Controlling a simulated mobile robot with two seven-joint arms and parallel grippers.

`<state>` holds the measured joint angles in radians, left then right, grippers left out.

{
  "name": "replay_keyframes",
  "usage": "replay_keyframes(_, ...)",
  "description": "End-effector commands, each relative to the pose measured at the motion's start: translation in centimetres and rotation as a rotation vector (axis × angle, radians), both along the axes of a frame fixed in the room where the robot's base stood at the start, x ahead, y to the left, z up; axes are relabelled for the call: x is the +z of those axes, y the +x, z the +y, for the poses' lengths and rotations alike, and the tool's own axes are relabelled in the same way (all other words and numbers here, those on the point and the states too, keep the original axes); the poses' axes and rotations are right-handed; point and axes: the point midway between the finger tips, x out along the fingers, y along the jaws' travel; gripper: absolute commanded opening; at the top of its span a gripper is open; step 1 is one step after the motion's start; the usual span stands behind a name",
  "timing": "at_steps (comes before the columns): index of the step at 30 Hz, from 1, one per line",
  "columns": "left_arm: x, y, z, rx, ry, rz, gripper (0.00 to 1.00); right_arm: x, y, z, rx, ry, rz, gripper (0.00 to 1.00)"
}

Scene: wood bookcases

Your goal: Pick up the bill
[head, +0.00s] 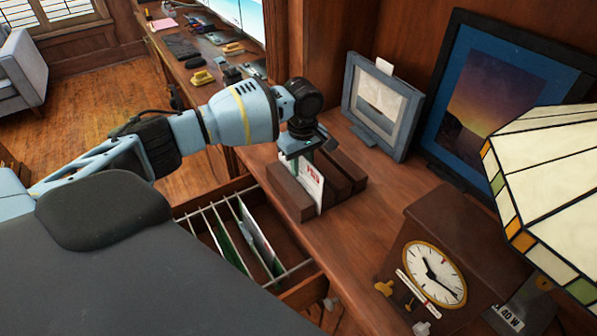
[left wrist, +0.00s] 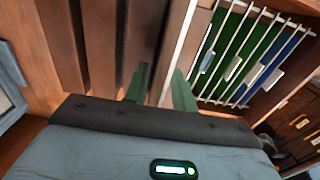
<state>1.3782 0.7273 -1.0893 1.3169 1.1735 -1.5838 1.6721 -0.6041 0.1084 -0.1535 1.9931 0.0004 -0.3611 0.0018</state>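The bill (head: 314,187), a white paper with red print, stands upright in a dark wooden letter holder (head: 289,196) on the desk. My left gripper (head: 302,160) is directly above the holder at the bill's upper edge. In the left wrist view its two green fingers (left wrist: 162,92) are apart. The bill shows there as a thin pale strip (left wrist: 181,45) running between them, closer to the right finger. I cannot tell whether that finger touches it. My right gripper is not in view.
An open drawer (head: 290,290) with hanging files lies below the desk edge. A clock (head: 460,245), a stained-glass lamp (head: 545,165), a grey-blue frame (head: 354,96) and a dark picture frame (head: 440,100) stand around the holder. Some bare desk (head: 385,200) lies right of it.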

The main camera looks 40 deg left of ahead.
Motion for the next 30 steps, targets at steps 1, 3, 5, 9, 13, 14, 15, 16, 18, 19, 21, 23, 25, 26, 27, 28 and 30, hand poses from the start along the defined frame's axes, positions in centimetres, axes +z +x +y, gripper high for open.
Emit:
replay_keyframes(1, 0.0, 0.0, 0.0, 0.0, 0.0, 0.0, 0.19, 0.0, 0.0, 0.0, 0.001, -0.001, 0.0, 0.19)
replay_keyframes(3, 0.0, 0.0, 0.0, 0.0, 0.0, 0.0, 0.1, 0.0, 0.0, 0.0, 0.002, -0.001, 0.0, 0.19)
replay_keyframes(5, 0.0, 0.0, 0.0, 0.0, 0.0, 0.0, 0.02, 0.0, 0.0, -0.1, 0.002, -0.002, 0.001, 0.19)
replay_keyframes(9, 0.0, 0.0, 0.0, 0.0, 0.0, 0.0, 0.0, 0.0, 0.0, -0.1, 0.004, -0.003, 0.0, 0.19)
replay_keyframes(13, 0.0, 0.0, 0.0, 0.0, 0.0, 0.0, 0.0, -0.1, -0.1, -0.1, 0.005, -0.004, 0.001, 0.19)
replay_keyframes(14, 0.0, 0.0, 0.0, 0.0, 0.0, 0.0, 0.0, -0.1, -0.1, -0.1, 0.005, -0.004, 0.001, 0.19)
replay_keyframes(15, 0.0, 0.0, 0.0, 0.0, 0.0, 0.0, 0.0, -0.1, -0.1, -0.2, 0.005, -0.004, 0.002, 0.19)
replay_keyframes(16, 0.1, 0.0, 0.0, 0.0, 0.0, -0.001, 0.0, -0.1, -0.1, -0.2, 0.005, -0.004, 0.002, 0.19)
replay_keyframes(18, 0.4, 0.0, 0.0, 0.0, -0.001, -0.002, 0.0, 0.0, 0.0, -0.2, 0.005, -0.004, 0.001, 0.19)
replay_keyframes(19, 0.7, 0.1, 0.0, 0.0, -0.001, -0.002, 0.0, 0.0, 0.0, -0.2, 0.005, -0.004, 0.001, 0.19)
replay_keyframes(21, 1.6, 0.1, 0.0, 0.0, -0.002, -0.004, 0.0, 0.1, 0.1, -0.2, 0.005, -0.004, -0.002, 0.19)
replay_keyframes(23, 2.6, 0.1, 0.0, 0.0, -0.001, -0.005, 0.0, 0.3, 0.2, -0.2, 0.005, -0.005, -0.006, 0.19)
replay_keyframes(25, 4.1, 0.1, -0.1, 0.0, -0.002, -0.007, 0.0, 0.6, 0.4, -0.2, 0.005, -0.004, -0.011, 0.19)
replay_keyframes(26, 4.7, 0.1, -0.1, -0.001, -0.001, -0.006, 0.0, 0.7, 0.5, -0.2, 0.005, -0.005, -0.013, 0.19)
replay_keyframes(27, 5.5, 0.1, -0.1, -0.001, -0.002, -0.007, 0.0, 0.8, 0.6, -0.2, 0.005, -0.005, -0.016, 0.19)
replay_keyframes(28, 6.0, 0.1, -0.1, -0.001, -0.001, -0.006, 0.0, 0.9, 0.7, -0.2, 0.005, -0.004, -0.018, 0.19)
replay_keyframes(30, 7.2, 0.1, -0.1, -0.001, -0.001, -0.005, 0.0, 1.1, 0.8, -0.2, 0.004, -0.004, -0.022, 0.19)
